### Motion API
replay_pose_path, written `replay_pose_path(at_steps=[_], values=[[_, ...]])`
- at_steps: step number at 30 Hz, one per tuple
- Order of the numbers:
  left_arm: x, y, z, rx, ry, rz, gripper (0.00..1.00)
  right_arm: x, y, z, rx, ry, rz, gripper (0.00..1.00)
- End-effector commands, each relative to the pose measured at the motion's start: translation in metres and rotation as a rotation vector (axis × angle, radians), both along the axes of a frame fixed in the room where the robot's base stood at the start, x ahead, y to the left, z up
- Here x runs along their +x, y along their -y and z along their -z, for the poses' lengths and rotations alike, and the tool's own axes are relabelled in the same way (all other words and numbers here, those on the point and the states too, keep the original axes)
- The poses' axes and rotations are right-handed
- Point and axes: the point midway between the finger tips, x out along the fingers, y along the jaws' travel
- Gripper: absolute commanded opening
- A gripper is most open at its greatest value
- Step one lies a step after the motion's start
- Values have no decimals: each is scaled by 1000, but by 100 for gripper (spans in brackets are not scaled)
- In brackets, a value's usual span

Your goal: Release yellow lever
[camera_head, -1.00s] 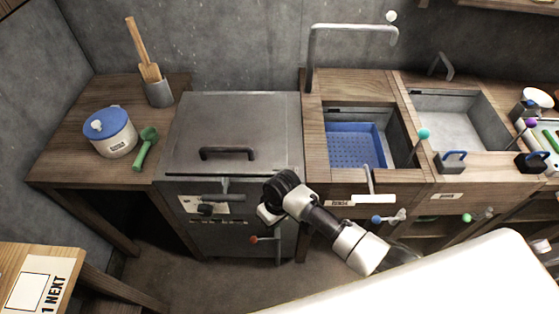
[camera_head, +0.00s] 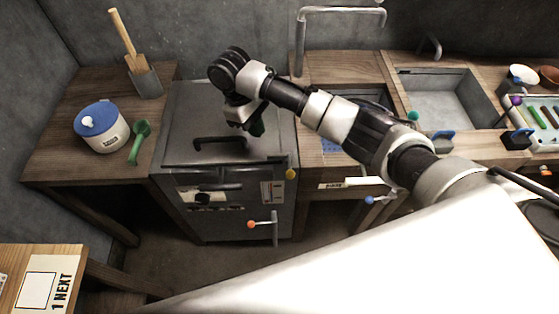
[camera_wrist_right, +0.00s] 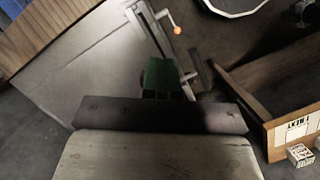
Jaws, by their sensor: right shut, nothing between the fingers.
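A yellow lever knob (camera_head: 291,173) shows at the upper right front corner of the metal cabinet (camera_head: 225,160). Its arm is too small to make out. My right gripper (camera_head: 256,129) hangs above the cabinet's top, near the black lid handle, up and left of the yellow knob. It is shut and empty. In the right wrist view, its dark green fingers (camera_wrist_right: 161,78) show together above the cabinet's front edge, and I cannot pick out the yellow knob there. My left gripper is not in view.
An orange-knobbed lever (camera_head: 252,223) sits on the cabinet front, and a blue-knobbed one (camera_head: 369,200) is right of it. The sink (camera_head: 445,98) is at right.

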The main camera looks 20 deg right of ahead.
Motion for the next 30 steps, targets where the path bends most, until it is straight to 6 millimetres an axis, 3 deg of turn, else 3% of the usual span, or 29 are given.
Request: replay_pose_path(at_steps=[8,12,23,30], values=[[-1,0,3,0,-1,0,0,-2,1,8,3,0,1,0],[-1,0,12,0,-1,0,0,-7,4,30,5,-3,1,0],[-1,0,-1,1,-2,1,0,-24,20,97,0,-1,1,0],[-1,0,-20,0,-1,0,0,-48,40,100,1,2,0,0]])
